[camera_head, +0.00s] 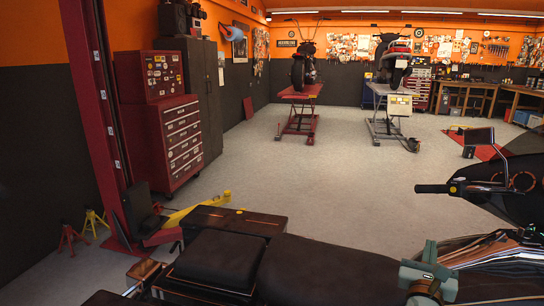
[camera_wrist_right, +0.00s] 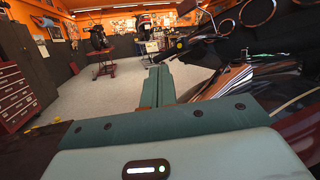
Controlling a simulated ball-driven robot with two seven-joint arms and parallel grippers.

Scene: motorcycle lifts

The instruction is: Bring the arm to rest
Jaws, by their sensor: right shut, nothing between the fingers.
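My right gripper (camera_head: 430,252) shows at the bottom right of the head view as a grey-green shape above the motorcycle. In the right wrist view its teal fingers (camera_wrist_right: 159,82) are together with nothing between them. The arm behind it is mostly out of the picture. Below and beside the gripper is a motorcycle with a black seat (camera_head: 325,268), a handlebar grip (camera_head: 432,189) and a mirror (camera_head: 479,136). I cannot tell whether the gripper touches the motorcycle. My left gripper does not show.
A red tool chest (camera_head: 172,140) stands at the left by a red lift post (camera_head: 92,110). Workbenches (camera_head: 466,85) line the back right. The middle grey floor (camera_head: 300,170) is clear.

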